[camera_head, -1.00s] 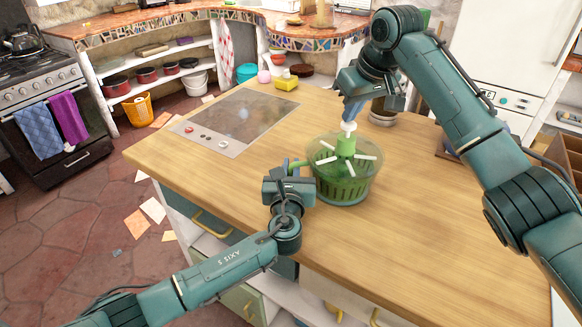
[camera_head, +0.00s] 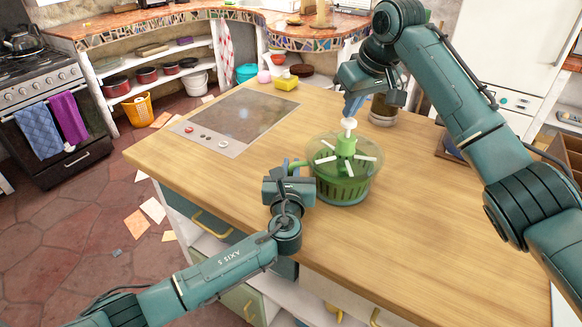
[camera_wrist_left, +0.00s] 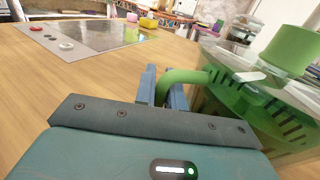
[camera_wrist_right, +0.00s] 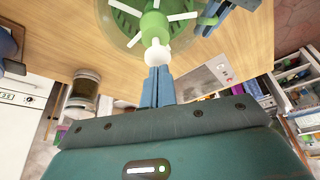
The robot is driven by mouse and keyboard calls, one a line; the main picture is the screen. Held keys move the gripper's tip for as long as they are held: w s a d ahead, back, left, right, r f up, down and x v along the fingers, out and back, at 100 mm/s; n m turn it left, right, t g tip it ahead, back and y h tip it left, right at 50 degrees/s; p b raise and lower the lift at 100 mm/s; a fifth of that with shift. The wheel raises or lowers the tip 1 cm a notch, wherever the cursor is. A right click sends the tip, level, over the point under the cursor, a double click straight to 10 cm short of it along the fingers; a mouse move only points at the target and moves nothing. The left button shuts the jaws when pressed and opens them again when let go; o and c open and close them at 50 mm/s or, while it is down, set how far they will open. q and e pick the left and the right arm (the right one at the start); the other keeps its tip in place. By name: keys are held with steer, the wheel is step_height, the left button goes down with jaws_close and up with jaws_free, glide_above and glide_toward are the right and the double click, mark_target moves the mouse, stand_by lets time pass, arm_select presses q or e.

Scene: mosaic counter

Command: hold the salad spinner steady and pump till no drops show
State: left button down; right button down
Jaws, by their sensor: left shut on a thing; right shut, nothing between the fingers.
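The salad spinner (camera_head: 343,187) stands upright on the wooden counter, with a green basket in a clear bowl, a clear lid with white spokes and a green centre post. A white pump knob (camera_head: 349,124) tops the post. My left gripper (camera_head: 291,166) is shut on the spinner's green side handle (camera_wrist_left: 182,77), at the bowl's left. My right gripper (camera_head: 351,110) is shut and empty, its fingertips right at the top of the knob; the knob also shows at the fingertips in the right wrist view (camera_wrist_right: 156,57). Whether drops are on the bowl is too small to tell.
A dark cooktop (camera_head: 238,120) with knobs is set into the counter at left. A glass jar (camera_head: 383,109) stands behind the right gripper. A yellow sponge (camera_head: 286,83) lies at the back edge. The counter's front right (camera_head: 450,230) is clear.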

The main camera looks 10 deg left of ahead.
mark_target(351, 121)
steer(key=shift+r, duration=2.9)
arm_select(q)
steer(key=c, duration=1.4)
jaws_free()
